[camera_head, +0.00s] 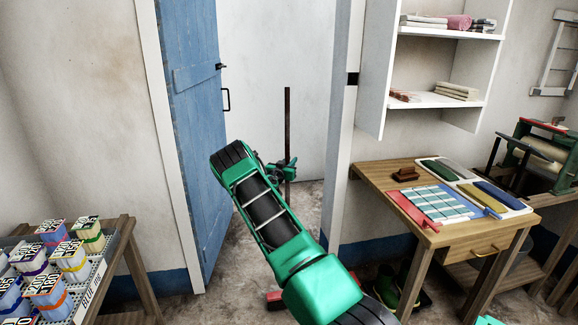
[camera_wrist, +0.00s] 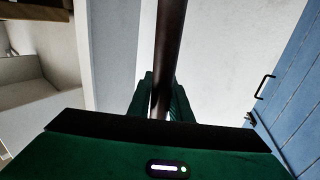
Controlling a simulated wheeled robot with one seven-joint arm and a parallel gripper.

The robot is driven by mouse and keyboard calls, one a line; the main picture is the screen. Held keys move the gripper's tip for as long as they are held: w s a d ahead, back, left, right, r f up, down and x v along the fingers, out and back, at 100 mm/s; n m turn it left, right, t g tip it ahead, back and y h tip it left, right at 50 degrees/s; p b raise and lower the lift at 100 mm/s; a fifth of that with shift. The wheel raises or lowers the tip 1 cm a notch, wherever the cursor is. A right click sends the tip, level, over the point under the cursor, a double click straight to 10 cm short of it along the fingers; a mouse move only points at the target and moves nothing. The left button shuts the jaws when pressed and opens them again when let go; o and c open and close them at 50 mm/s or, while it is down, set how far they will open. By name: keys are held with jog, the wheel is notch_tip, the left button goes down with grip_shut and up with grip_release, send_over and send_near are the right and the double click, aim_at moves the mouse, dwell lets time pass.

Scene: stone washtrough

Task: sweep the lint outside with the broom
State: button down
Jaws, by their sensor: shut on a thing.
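The broom's dark upright handle (camera_head: 287,120) stands in front of the open doorway. My gripper (camera_head: 284,172) is shut on the handle, around its middle as far as it shows. In the wrist view the handle (camera_wrist: 168,45) rises between the green fingers of my gripper (camera_wrist: 163,95). My green arm hides the lower part of the broom in the head view. A small red piece (camera_head: 274,298) shows on the floor beside the arm; I cannot tell whether it is part of the broom. I cannot make out any lint.
A blue door (camera_head: 197,110) stands open at the doorway's left. A wooden table (camera_head: 520,222) with cloths, a brush and a board stands on the right, boots beneath it. A bench (camera_head: 125,232) with a crate of tubs is on the left. Some stone floor (camera_head: 240,262) between is clear.

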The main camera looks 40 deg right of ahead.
jog(key=w+d, duration=0.6)
jog(key=w, duration=0.4)
dwell(1.6)
jog(key=shift+r, duration=0.1)
notch_tip(320, 180, up, 8)
dwell(1.0)
dwell(0.5)
